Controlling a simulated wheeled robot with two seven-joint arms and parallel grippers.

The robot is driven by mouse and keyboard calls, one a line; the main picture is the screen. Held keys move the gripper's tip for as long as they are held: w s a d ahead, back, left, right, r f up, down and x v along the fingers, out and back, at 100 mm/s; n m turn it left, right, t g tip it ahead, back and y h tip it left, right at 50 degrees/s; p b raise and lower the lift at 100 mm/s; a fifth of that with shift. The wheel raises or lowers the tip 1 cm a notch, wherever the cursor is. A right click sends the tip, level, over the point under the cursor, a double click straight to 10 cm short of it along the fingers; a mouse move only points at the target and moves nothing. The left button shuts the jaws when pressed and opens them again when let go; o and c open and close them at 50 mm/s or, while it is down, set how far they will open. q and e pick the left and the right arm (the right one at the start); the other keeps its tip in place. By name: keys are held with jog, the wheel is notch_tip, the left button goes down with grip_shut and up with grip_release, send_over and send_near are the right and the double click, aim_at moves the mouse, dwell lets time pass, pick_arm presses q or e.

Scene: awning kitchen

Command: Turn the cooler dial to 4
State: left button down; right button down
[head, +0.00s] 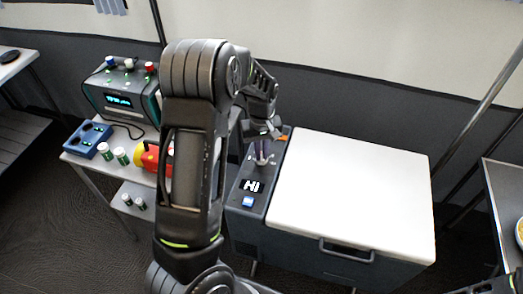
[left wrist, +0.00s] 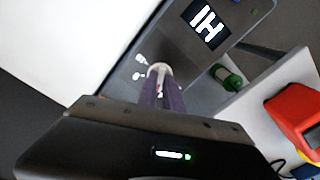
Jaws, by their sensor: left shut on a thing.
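The cooler (head: 350,195) has a white lid, a grey body and a front handle. Its dark control panel (head: 243,217) runs along the left side, with a lit display (head: 251,186) that reads "HI" and a blue button (head: 248,202). My left gripper (head: 262,158) points down at the panel behind the display. In the left wrist view its fingers (left wrist: 162,92) are shut on the pale dial (left wrist: 157,68). White marks (left wrist: 140,72) show beside the dial; the fingers hide much of it, and I cannot read its setting. The display (left wrist: 207,24) shows upside down there.
Left of the cooler, a side table holds a dark device (head: 122,98) with knobs, a blue tray (head: 88,138), green-and-white canisters (head: 122,156) and a red-and-yellow thing (head: 150,158). Another table (head: 508,205) stands at the right edge. The cooler lid is clear.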

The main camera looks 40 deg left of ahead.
aim_at(262, 155)
pick_arm(q)
jog(key=shift+n+p, duration=0.35)
jog(key=shift+n, duration=1.25)
jog(key=c, duration=1.5)
grip_release()
notch_tip(262, 155, up, 8)
jog(key=shift+f, duration=0.1)
